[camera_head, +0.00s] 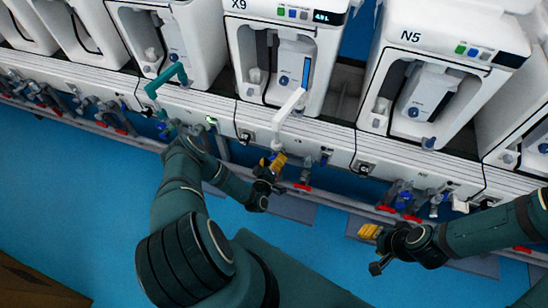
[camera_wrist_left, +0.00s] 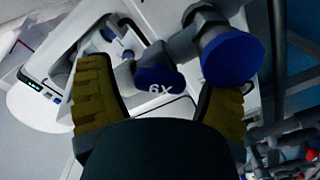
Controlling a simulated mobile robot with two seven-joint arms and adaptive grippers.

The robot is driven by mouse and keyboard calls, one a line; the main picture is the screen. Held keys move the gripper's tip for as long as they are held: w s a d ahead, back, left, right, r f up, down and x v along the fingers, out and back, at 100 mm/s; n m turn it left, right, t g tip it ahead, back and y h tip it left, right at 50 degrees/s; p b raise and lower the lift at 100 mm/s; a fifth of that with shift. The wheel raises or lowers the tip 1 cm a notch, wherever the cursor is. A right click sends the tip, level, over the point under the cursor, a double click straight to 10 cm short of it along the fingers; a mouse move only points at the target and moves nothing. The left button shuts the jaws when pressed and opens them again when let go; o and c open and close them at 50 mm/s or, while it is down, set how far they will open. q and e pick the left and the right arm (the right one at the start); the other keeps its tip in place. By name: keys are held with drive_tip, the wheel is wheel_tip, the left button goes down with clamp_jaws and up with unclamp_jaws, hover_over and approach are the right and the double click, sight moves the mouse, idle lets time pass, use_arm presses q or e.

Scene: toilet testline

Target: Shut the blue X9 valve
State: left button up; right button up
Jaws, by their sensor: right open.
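The blue X9 valve handle (camera_wrist_left: 158,78) shows in the left wrist view, its white lettering upside down. It lies between the two yellow fingers of my left gripper, with visible gaps to both. In the head view my left gripper (camera_head: 276,164) is at the pipework below the white X9 unit (camera_head: 232,24); the valve there is mostly hidden by the gripper. A second blue round knob (camera_wrist_left: 231,57) is close by, near the right finger. My right gripper (camera_head: 370,233) is open and empty, low in front of the N5 unit, away from the X9 valve.
The N5 unit (camera_head: 440,32) stands right of X9. A white pipe arm (camera_head: 288,112) hangs just above my left gripper, and a teal one (camera_head: 165,78) is further left. Red-handled valves (camera_head: 302,187) line the lower rail. The blue floor (camera_head: 70,190) in front is open.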

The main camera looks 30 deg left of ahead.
use_arm(q)
drive_tip(key=c, duration=1.1)
drive_tip(key=shift+m, duration=0.3)
drive_tip(key=m, duration=0.4)
drive_tip(key=shift+w+r+m+p, duration=0.1)
drive_tip(key=shift+m+p, duration=0.2)
drive_tip(key=shift+p, duration=0.1)
drive_tip(key=m, duration=0.4)
drive_tip(key=shift+p, duration=0.35)
drive_tip(key=o, duration=1.2)
